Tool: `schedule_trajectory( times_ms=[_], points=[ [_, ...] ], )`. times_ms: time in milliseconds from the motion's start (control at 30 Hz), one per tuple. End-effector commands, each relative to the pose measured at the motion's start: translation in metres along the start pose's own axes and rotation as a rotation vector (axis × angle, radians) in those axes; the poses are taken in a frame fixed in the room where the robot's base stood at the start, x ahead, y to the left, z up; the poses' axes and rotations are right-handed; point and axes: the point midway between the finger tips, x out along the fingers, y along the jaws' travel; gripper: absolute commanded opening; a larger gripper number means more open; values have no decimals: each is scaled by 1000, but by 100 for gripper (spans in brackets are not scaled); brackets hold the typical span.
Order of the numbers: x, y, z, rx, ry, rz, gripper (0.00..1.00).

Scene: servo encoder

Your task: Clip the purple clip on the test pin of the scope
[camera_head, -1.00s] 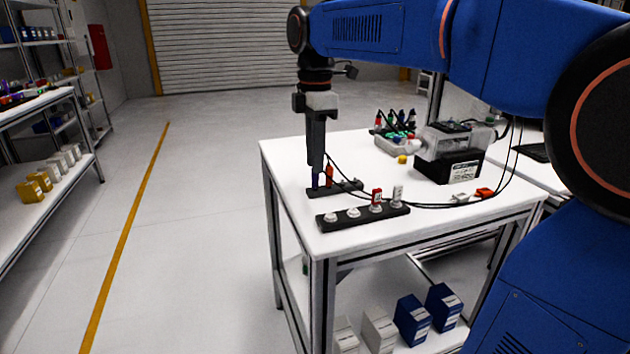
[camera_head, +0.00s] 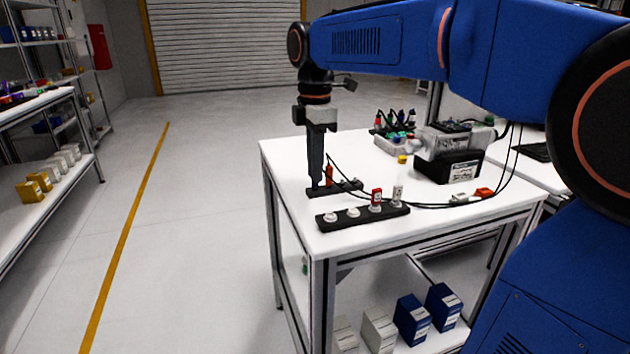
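My gripper (camera_head: 315,184) points straight down over a small black rack (camera_head: 348,187) near the left edge of the white table. Its dark fingertips reach the rack's left end. I cannot tell whether they are open or shut, or whether they hold anything. The purple clip is not visible now; the fingers cover the spot where a blue-purple piece showed before. An orange clip (camera_head: 329,175) stands in the rack just right of the fingers. Black leads run from the rack to the right. I cannot make out the scope or its test pin for sure.
A black strip (camera_head: 362,216) with white round knobs, a red tag (camera_head: 376,198) and a white tag stands in front. The table's left part is clear.

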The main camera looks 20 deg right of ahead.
Motion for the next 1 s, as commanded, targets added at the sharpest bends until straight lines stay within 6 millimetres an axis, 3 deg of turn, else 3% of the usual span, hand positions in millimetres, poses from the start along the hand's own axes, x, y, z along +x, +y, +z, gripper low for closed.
schedule_trajectory(
  times_ms=[567,1000],
  points=[
    [-1,0,0,0,0,0,0],
    [-17,0,0,0,0,1,0]
  ],
)
